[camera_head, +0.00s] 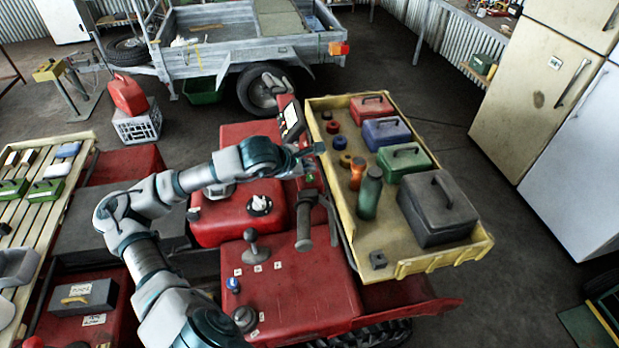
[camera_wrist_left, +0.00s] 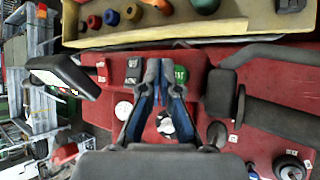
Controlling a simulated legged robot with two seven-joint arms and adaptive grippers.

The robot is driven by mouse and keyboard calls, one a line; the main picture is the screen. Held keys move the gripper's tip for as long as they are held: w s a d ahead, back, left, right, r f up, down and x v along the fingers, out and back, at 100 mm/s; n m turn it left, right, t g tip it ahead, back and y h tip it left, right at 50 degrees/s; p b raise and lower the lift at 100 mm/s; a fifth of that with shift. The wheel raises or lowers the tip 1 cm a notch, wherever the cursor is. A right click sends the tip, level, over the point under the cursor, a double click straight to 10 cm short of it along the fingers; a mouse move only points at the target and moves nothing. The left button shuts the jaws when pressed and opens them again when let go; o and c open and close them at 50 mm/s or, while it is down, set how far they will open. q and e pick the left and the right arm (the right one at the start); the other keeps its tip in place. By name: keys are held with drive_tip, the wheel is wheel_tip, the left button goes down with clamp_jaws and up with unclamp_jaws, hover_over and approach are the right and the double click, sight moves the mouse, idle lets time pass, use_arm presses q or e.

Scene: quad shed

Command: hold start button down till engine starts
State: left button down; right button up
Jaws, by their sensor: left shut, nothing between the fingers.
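The green start button (camera_wrist_left: 181,74) sits on the red panel of the quad. In the left wrist view it shows just to the right of the fingertips, its left edge close to one finger. In the head view a small green spot (camera_head: 309,177) shows below my gripper. My left gripper (camera_wrist_left: 160,68) is shut and empty, its fingertips over the panel between a black switch (camera_wrist_left: 133,66) and the green button. In the head view the left gripper (camera_head: 308,150) reaches in over the panel from the left. Whether it touches the panel cannot be told. My right gripper is not in view.
A yellow tray (camera_head: 440,262) with toolboxes, a green bottle (camera_head: 368,192) and coloured caps lies to the right of the panel. A display (camera_head: 290,117) stands behind the gripper. A handlebar grip (camera_head: 304,226) and a lever (camera_head: 251,240) stand nearer.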

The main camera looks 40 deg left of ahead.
use_arm(q)
drive_tip(key=shift+d, duration=0.15)
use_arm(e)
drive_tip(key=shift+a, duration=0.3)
use_arm(q)
drive_tip(key=shift+d+r, duration=0.1)
drive_tip(key=shift+d, duration=0.1)
drive_tip(key=shift+a, duration=0.25)
drive_tip(key=shift+d+f+b, duration=0.35)
drive_tip(key=shift+f, duration=0.05)
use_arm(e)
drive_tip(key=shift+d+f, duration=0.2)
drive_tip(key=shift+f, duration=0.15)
